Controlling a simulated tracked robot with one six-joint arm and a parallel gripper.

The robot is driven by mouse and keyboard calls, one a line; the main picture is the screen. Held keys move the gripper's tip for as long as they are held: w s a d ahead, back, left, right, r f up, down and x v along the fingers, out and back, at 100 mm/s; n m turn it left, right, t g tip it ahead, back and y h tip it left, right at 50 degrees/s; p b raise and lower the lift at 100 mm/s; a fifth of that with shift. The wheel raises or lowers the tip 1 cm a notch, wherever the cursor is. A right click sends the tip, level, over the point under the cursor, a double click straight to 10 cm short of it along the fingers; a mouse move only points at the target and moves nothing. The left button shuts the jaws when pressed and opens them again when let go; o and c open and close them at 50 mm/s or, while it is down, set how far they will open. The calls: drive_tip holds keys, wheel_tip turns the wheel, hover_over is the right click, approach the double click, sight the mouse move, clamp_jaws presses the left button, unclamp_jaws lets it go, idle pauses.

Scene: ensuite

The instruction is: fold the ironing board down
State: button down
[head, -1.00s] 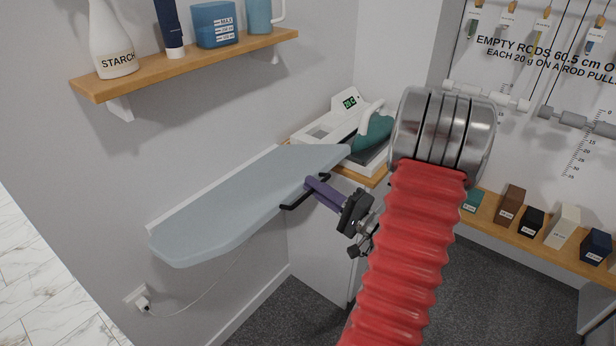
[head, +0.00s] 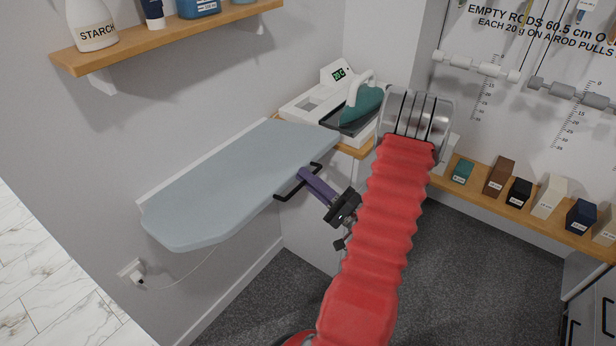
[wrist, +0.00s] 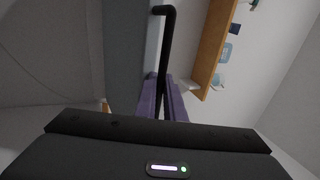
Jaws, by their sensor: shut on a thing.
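The ironing board (head: 225,185) is a pale grey-blue panel along the left wall in the head view. It stands out from the wall, looking roughly level; its exact tilt is hard to tell. A black bar handle (head: 284,197) is on its front edge, and it also shows in the wrist view (wrist: 168,35). My gripper (head: 305,174) has purple fingers and is shut on the handle near the board's right end. In the wrist view the fingers (wrist: 162,92) straddle the bar, and the board's grey surface (wrist: 124,50) is left of it.
A wooden shelf (head: 165,41) with a starch bottle (head: 92,25) is above the board. A teal iron (head: 361,104) rests on a white station behind the board's right end. A plug (head: 138,278) with a cord is below. Carpet (head: 470,270) at the right is clear.

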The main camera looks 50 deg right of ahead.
drive_tip(key=shift+w+a, duration=0.1)
drive_tip(key=shift+a, duration=0.05)
drive_tip(key=c, duration=1.8)
unclamp_jaws()
drive_tip(key=shift+c, duration=0.2)
